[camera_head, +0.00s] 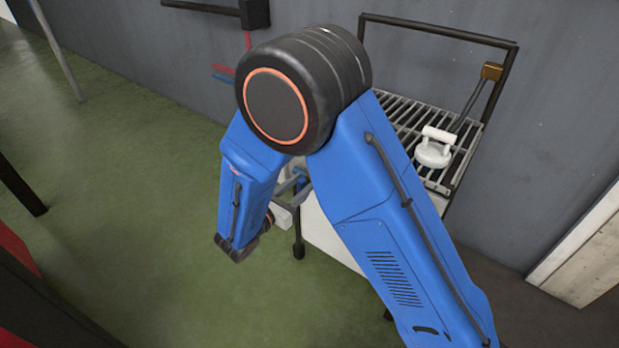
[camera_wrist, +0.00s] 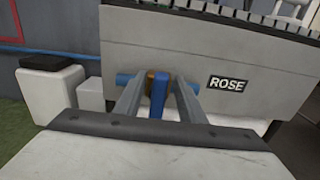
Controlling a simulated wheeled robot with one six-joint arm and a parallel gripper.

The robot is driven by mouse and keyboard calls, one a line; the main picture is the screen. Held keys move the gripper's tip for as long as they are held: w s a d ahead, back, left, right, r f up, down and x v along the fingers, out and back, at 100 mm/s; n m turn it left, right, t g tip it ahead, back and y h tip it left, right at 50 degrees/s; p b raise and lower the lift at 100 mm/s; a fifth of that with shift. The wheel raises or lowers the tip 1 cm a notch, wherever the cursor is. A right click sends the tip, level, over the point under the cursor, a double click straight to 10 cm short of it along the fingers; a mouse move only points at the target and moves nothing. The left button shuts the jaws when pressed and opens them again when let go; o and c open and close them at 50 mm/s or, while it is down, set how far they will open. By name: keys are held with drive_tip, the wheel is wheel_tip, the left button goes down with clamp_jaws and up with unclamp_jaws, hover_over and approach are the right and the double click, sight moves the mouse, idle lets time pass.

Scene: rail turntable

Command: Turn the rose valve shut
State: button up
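The rose valve has a blue upright lever (camera_wrist: 160,98) on a blue horizontal pipe (camera_wrist: 124,79), with a small brown fitting (camera_wrist: 150,76) beside the lever. It sits on the front of a pale grey panel (camera_wrist: 125,45), left of a black label reading ROSE (camera_wrist: 229,83). My gripper (camera_wrist: 160,86) is open, its two grey fingers on either side of the lever, with gaps showing on both sides. In the head view my gripper (camera_head: 288,184) is partly hidden by my blue arm, and the valve cannot be made out there.
A wire rack (camera_head: 400,118) tops the stand, with a white handled object (camera_head: 433,150) on it. A black frame (camera_head: 440,29) rises behind, by the grey wall (camera_head: 570,100). A white block (camera_wrist: 50,95) stands left in the wrist view.

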drive_tip(key=shift+x, duration=2.15)
clamp_jaws()
